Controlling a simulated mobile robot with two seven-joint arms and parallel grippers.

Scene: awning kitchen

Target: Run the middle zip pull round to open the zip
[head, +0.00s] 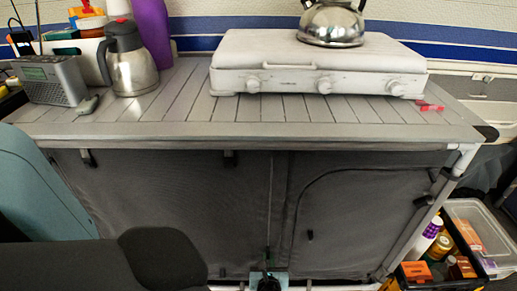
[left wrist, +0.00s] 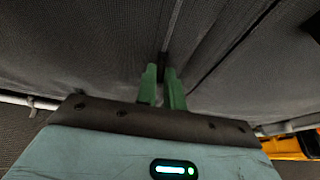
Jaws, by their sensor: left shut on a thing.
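The grey fabric cupboard front (head: 180,200) hangs below the slatted worktop. A straight vertical zip line (head: 270,195) runs down its middle, and a curved seam bounds the panel on the right. My left gripper (head: 268,274) is low at the foot of the middle zip line. In the left wrist view its two green fingers (left wrist: 162,86) are close together on the small dark middle zip pull (left wrist: 163,66), against the fabric. The pull is mostly hidden between the fingertips. My right gripper is in neither view.
A small dark tab (head: 310,235) hangs on the right panel. A white stove (head: 315,75) with a kettle (head: 332,24), a steel jug (head: 132,70) and a radio (head: 50,80) stand on the worktop. Crates of food (head: 440,255) stand at lower right.

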